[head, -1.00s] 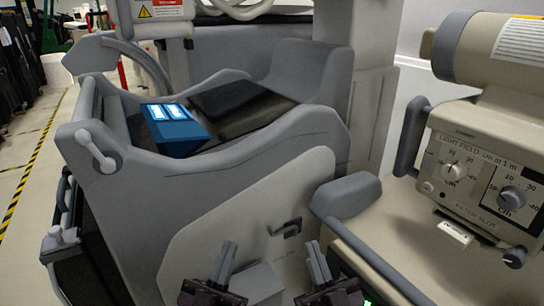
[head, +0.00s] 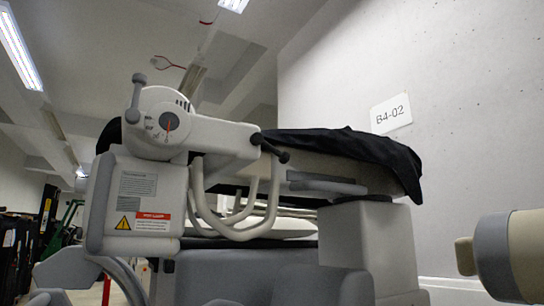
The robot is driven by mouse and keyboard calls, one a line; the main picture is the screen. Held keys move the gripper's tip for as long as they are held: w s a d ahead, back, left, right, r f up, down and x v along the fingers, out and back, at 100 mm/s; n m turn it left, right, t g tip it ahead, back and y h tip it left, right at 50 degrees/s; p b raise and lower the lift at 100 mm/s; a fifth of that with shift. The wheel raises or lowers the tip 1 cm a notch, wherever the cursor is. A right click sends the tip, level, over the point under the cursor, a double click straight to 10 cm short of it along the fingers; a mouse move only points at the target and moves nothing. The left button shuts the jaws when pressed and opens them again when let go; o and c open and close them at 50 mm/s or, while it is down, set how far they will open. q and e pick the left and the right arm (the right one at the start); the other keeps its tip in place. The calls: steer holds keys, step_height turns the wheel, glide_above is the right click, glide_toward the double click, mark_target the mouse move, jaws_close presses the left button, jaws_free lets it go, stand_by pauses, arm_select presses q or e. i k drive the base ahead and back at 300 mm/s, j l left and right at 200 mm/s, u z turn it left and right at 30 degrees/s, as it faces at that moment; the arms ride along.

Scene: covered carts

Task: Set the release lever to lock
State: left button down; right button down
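A grey lever (head: 136,97) with a dark round knob at its top stands upright on the left side of a white round head in the head view. The head's face has a dial (head: 168,122) with a red mark that is close to vertical and small labels too small to read. A second, dark lever (head: 271,147) with ball ends sticks out at the right end of the same white housing. I cannot tell which of these is the release lever.
A white box (head: 137,199) with warning labels is below the dial. A black cover (head: 350,150) lies over the cart top. A wall sign (head: 391,113) reads B4-02.

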mark_target(257, 138)
steer(key=k+l+z, duration=0.75)
steer(key=k+j, duration=0.05)
steer(key=k, duration=0.05)
